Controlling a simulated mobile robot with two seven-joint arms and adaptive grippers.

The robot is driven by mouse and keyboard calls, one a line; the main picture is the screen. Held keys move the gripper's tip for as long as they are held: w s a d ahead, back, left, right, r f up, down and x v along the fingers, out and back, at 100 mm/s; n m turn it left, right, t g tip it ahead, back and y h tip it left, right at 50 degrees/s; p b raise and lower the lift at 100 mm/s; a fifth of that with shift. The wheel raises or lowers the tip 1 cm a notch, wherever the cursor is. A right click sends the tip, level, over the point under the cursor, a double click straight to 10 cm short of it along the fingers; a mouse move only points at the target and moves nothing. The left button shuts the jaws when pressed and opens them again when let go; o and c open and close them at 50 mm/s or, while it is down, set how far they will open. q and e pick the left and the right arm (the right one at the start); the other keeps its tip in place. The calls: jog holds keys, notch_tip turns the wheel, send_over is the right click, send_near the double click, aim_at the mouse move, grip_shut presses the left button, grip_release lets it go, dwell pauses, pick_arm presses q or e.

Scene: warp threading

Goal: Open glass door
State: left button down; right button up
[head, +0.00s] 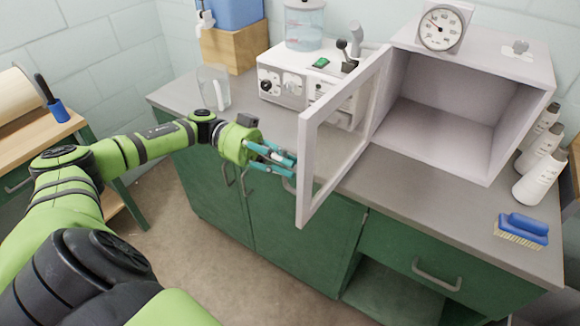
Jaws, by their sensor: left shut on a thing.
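The white-framed glass door (307,172) stands swung wide open on the left side of the white cabinet (470,57). It juts out past the counter's front edge, and the cabinet's empty inside shows. My left gripper (290,162) reaches in from the left at the door's free outer edge. Its teal fingers are shut on the door there. The exact grip point is hidden behind the frame. My right gripper is out of view.
A dial gauge (441,28) sits on the cabinet. White bottles (540,178) and a blue brush (522,228) stand at right on the grey counter (440,207). A white machine (283,82) and clear beaker (214,88) are behind my left arm. Green drawers are below.

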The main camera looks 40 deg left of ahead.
pick_arm(q)
jog(key=shift+a+f, duration=0.1)
jog(key=shift+a, duration=0.1)
jog(key=c, duration=1.2)
grip_release()
jog(key=shift+o, duration=0.2)
jog(key=shift+a, duration=0.1)
jog(key=s+a, duration=0.1)
jog(key=a, duration=1)
jog(key=shift+a, duration=0.4)
